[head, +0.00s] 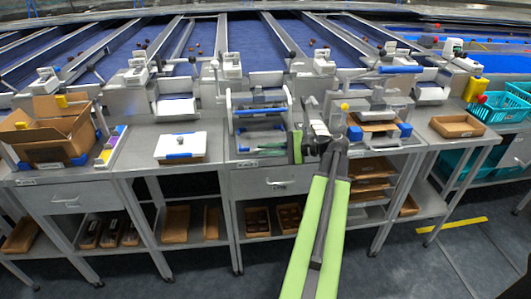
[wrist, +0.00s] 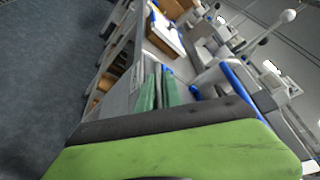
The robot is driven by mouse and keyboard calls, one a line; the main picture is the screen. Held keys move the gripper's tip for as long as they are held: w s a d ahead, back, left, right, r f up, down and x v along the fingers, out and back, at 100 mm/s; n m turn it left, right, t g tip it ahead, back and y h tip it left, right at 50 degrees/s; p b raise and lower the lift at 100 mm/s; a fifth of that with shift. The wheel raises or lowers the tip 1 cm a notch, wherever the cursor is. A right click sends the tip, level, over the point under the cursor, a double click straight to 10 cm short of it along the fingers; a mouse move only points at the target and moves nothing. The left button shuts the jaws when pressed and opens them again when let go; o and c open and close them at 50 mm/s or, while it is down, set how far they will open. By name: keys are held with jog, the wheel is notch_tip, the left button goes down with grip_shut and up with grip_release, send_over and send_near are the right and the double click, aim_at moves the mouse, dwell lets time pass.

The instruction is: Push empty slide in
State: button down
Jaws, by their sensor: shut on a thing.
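My gripper (head: 305,142) is at the front right of a metal frame (head: 234,119) with blue parts, on the middle bench. In the wrist view its green fingers (wrist: 158,92) stand close together and point at the bench. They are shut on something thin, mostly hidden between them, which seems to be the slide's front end. The slide cannot be made out clearly in either view, so how far in it sits and whether it is empty cannot be told.
A white-topped box (head: 181,146) lies to the left, and a cardboard box (head: 47,131) stands farther left. A station with blue blocks (head: 355,132) is close on the right. A brown tray (head: 457,126) and a teal basket (head: 497,108) are farther right. A drawer (head: 278,182) is below.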

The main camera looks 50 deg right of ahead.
jog(key=c, duration=1.5)
grip_release()
jog(key=shift+s, duration=0.15)
jog(key=p+v, duration=0.1)
jog(key=v, duration=0.5)
jog(key=shift+s+d+r+p, duration=0.2)
jog(key=shift+s+d+p, duration=0.05)
jog(key=shift+s+p, duration=0.05)
jog(key=shift+s+d, duration=0.15)
jog(key=shift+s, duration=0.15)
jog(key=shift+c, duration=0.3)
